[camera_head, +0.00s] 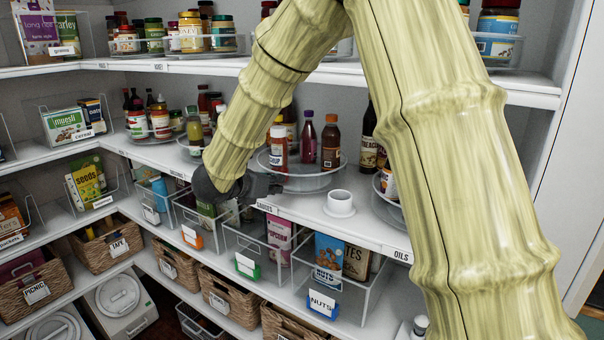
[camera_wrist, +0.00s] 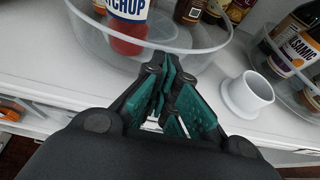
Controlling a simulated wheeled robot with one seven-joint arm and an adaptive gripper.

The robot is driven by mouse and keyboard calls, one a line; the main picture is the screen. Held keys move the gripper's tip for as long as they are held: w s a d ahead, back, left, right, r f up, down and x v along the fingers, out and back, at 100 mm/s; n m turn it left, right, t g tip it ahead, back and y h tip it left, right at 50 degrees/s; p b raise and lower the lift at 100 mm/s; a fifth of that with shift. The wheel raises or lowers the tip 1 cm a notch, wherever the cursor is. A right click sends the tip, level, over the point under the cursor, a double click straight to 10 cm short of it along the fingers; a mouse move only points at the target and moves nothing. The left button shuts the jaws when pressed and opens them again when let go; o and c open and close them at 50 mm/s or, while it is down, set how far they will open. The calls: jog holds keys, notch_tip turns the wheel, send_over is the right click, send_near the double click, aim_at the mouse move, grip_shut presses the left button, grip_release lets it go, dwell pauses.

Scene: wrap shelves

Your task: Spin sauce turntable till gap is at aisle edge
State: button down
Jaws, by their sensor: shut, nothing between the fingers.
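The sauce turntable (camera_head: 312,184) is a clear round tray with a raised rim, on the middle shelf. It also shows in the wrist view (camera_wrist: 88,42). A ketchup bottle (camera_wrist: 127,28) stands at its front left, also visible in the head view (camera_head: 279,150). A purple-capped bottle (camera_head: 308,142) and a brown bottle with an orange cap (camera_head: 330,143) stand further back. Its front right floor looks bare. My gripper (camera_wrist: 160,68) is shut and empty, its fingertips close to the front rim; I cannot tell whether they touch. My arm hides part of the turntable's left.
A white cup-like holder (camera_head: 340,203) stands on the shelf right of my gripper. Another turntable (camera_head: 385,206) with dark bottles is further right, near the "OILS" label. Clear bins (camera_head: 262,243) sit below the shelf edge.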

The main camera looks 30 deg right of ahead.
jog(key=shift+w, duration=0.1)
dwell(0.3)
jog(key=shift+w+a+b, duration=0.2)
jog(key=shift+w+b, duration=0.05)
jog(key=shift+w, duration=0.3)
jog(key=shift+w+a+b, duration=0.15)
jog(key=shift+w+b, duration=0.1)
jog(key=shift+w, duration=0.25)
jog(key=shift+w, duration=0.1)
jog(key=shift+w+a+b, duration=0.2)
jog(key=shift+w+b, duration=0.3)
jog(key=shift+w, duration=0.55)
jog(key=shift+w+a+r+b, duration=0.15)
jog(key=shift+w+b, duration=0.1)
jog(key=shift+w, duration=0.3)
jog(key=shift+w+a+f+b, duration=0.1)
jog(key=shift+w+b, duration=0.1)
jog(key=shift+w, duration=0.3)
